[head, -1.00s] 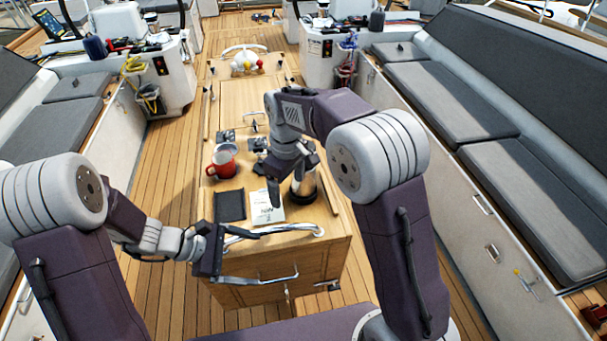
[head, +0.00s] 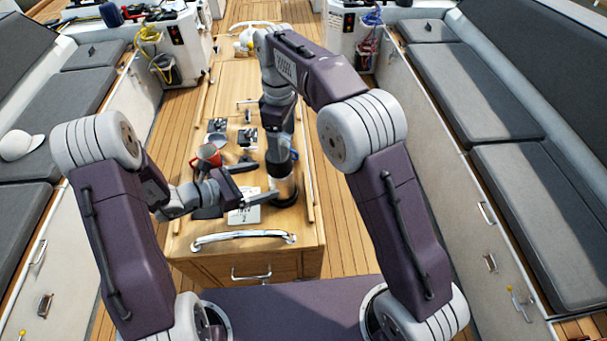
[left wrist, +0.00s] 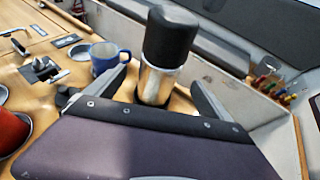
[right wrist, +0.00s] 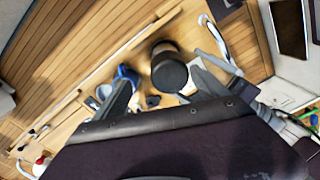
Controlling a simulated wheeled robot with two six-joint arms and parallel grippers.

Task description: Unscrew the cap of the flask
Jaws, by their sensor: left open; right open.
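The flask stands upright on the wooden table. Its steel body (head: 284,188) shows low under my right gripper (head: 279,165) in the head view, which hides the top. In the left wrist view the black cap (left wrist: 171,38) sits on the steel body (left wrist: 157,86). My left gripper (left wrist: 160,92) is open, its fingers on either side of the body; I cannot tell whether they touch it. In the right wrist view the cap (right wrist: 169,74) is seen from above, between the spread fingers of my open right gripper (right wrist: 160,86).
A red mug (head: 209,154) stands left of the flask, and a blue mug (left wrist: 104,58) is close behind it. A white printed card (head: 244,213) lies in front. A chrome rail (head: 243,237) runs along the table's near edge. Grey benches flank both sides.

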